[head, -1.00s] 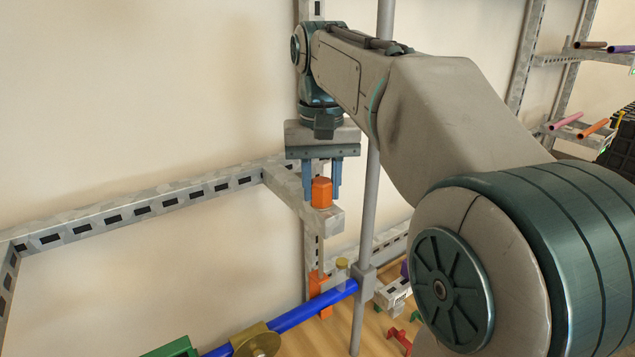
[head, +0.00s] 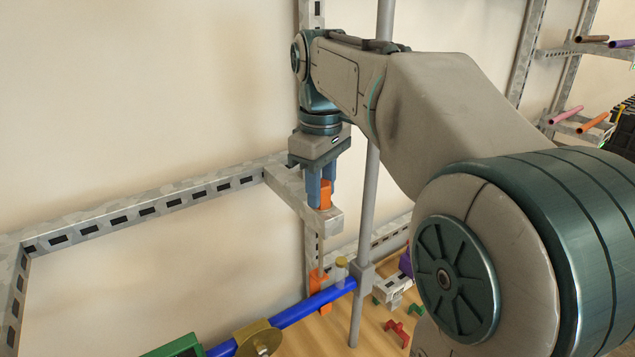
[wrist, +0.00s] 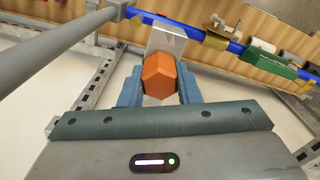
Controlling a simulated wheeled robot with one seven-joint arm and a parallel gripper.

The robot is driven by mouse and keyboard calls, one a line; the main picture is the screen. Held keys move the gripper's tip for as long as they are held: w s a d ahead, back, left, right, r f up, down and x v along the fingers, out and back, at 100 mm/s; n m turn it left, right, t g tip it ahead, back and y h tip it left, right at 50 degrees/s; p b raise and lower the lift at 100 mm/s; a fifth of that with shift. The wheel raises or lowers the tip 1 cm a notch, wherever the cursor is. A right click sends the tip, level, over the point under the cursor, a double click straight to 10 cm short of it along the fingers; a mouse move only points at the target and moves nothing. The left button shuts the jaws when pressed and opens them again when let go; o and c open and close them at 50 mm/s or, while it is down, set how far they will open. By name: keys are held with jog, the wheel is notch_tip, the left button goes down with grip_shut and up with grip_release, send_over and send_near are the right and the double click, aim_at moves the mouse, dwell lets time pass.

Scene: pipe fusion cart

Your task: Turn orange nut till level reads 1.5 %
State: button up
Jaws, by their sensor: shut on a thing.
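The orange nut (head: 325,196) is a hexagonal block on top of the end of a grey bracket arm (head: 318,217). My gripper (head: 320,190) points straight down over it, with its two blue fingers on either side. In the wrist view the orange nut (wrist: 159,75) sits between the fingertips (wrist: 158,84), and the gripper is shut on it. Below the bracket, an orange clamp (head: 319,291) holds a blue pipe (head: 303,312). The pipe also shows in the wrist view (wrist: 180,27). No level reading can be made out in either view.
A grey vertical post (head: 368,200) stands just right of my gripper. A slotted rail (head: 140,208) runs along the wall to the left. A brass fitting (head: 257,338) and a green clamp (head: 178,347) are on the pipe at lower left. Red pieces (head: 397,332) lie on the wooden surface.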

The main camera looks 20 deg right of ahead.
jog(key=shift+a+n, duration=0.1)
jog(key=shift+n, duration=1.5)
jog(key=shift+p, duration=0.3)
jog(key=o, duration=1)
jog(key=shift+s+a, duration=0.1)
jog(key=shift+a, duration=0.1)
jog(key=shift+d, duration=0.15)
jog(key=shift+r, duration=0.15)
notch_tip(320, 180, up, 7)
jog(key=shift+r, duration=0.15)
